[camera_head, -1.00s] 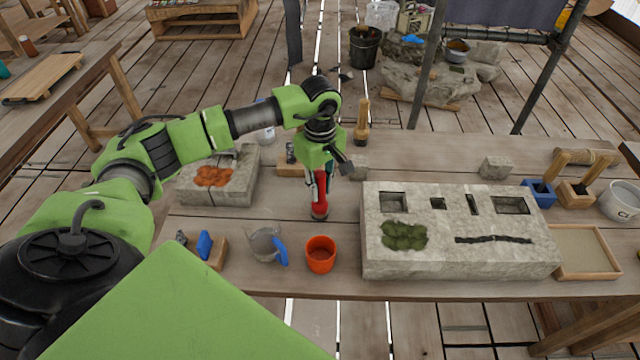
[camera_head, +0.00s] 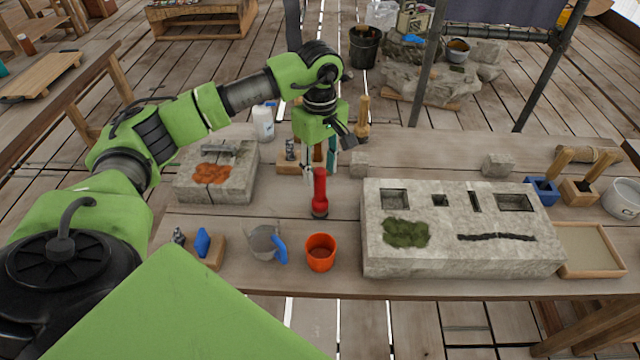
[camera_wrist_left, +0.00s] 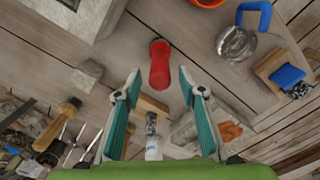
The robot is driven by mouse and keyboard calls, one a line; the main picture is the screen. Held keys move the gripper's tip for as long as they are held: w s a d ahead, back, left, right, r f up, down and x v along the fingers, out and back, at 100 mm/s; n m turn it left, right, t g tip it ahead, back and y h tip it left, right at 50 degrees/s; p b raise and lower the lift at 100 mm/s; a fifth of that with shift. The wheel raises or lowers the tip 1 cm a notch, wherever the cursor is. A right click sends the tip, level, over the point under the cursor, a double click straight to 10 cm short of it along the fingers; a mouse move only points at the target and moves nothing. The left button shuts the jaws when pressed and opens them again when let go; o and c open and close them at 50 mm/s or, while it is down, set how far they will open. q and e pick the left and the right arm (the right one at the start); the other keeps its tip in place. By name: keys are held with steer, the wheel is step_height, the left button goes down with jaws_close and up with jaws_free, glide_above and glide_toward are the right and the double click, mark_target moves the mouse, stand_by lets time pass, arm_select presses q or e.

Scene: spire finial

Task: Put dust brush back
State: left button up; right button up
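A red-handled tool with a dark lower end, which looks like the dust brush (camera_head: 320,196), stands about upright on the workbench, left of the large stone block. It also shows in the left wrist view (camera_wrist_left: 160,66). Its bristles are not clear. My left gripper (camera_head: 320,168) is just behind and above it. In the left wrist view my left gripper (camera_wrist_left: 158,78) has its teal fingers spread wide, with nothing between them; the red tool is beyond the tips. A wooden tool holder (camera_head: 288,168) is behind, partly hidden by the gripper. My right gripper is not in view.
The large stone block (camera_head: 460,262) is to the right. An orange cup (camera_head: 320,252) and a clear pot with a blue handle (camera_head: 265,243) stand in front. A stone slab with an orange patch (camera_head: 215,188) is at left. A wooden-handled tool (camera_head: 362,118) stands behind.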

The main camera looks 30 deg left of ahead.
arm_select(q)
step_height(320, 180, up, 7)
steer(key=shift+f+b, duration=0.1)
steer(key=shift+b, duration=0.55)
